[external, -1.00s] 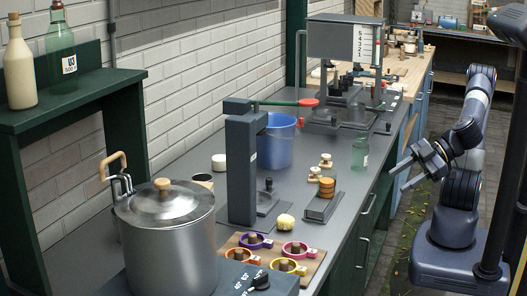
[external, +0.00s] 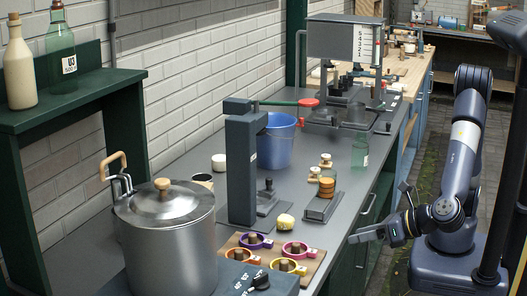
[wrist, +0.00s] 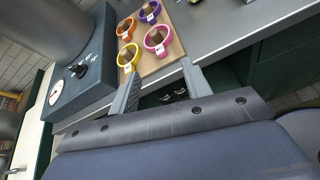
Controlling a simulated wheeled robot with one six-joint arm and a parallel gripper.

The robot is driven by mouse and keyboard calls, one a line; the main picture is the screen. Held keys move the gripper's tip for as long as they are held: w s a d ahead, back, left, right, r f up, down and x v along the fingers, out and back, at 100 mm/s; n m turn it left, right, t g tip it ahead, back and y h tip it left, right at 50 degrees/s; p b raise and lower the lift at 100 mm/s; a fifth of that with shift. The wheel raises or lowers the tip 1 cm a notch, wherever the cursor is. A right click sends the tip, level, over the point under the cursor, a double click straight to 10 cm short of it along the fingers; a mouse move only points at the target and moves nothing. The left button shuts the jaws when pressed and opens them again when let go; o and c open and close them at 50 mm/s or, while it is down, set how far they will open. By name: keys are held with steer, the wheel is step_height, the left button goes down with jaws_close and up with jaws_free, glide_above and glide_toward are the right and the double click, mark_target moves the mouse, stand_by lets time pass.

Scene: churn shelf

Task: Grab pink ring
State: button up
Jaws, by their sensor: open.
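The pink ring (external: 295,248) sits around a peg at the back right of a wooden board (external: 271,263) on the grey counter. It also shows in the wrist view (wrist: 159,39), at the board's near right corner. A purple ring (external: 256,240), an orange ring (external: 240,256) and a yellow ring (external: 288,266) sit around pegs on the same board. My gripper (external: 366,237) is open and empty, beside the counter's right edge, to the right of the pink ring. In the wrist view its fingers (wrist: 160,82) point toward the board, with the pink ring ahead of them.
A steel pot (external: 170,245) stands on a heater with a black knob (external: 260,281), left of the board. The aisle beside the counter is clear.

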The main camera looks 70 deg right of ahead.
step_height(320, 180, down, 2)
steer(key=a+n, duration=0.2)
steer(key=n, duration=0.1)
glide_toward(311, 251)
steer(key=w+f, duration=0.2)
steer(key=shift+t, duration=0.3)
steer(key=x, duration=0.4)
steer(key=shift+w+r, duration=0.15)
steer(key=shift+w, duration=0.3)
steer(key=shift+w+a+f, duration=0.1)
steer(key=shift+w+f, duration=0.1)
steer(key=shift+w, duration=0.25)
jaws_close()
